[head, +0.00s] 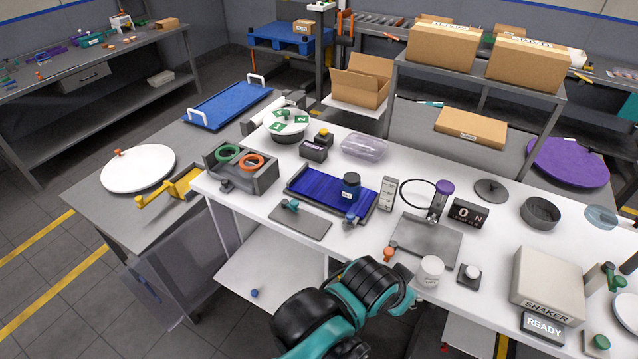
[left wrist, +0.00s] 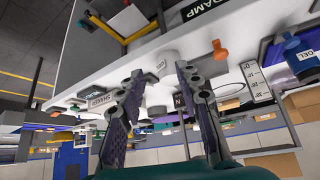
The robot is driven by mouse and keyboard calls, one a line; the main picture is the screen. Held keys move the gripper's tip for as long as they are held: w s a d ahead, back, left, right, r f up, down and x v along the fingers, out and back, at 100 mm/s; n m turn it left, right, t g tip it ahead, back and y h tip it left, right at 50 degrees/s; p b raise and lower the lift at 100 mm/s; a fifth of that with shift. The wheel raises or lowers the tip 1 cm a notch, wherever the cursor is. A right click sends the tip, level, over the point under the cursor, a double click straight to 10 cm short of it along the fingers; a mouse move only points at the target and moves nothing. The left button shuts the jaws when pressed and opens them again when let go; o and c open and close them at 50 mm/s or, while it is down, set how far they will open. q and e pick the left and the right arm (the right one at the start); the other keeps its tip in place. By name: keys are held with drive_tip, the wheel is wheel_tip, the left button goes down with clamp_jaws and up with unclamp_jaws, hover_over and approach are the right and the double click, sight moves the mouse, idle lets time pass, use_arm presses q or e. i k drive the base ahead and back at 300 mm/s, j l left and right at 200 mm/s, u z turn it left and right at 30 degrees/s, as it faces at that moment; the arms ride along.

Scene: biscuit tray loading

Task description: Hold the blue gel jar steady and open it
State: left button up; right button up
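The blue gel jar (head: 351,186) stands upright, its dark lid on, at the right end of a blue ribbed mat (head: 310,186) on the white table. In the left wrist view, which is upside down, the jar (left wrist: 300,55) shows at the right edge with its GEL label. My left gripper (left wrist: 160,72) is open and empty, with its two fingers spread apart. It is clear of the jar. In the head view a teal and black arm of mine reaches in from the bottom middle, and its fingers are hidden. My right gripper is not in view.
A white cup (head: 431,270), an orange-topped piece (head: 388,255) and a grey plate (head: 427,240) lie near the front edge. A purple-topped stand (head: 441,195) is right of the jar. A shaker box (head: 546,285) stands at the right. A clear tub (head: 364,147) is behind the mat.

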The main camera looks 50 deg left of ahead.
sight(350, 194)
drive_tip(key=u, duration=1.45)
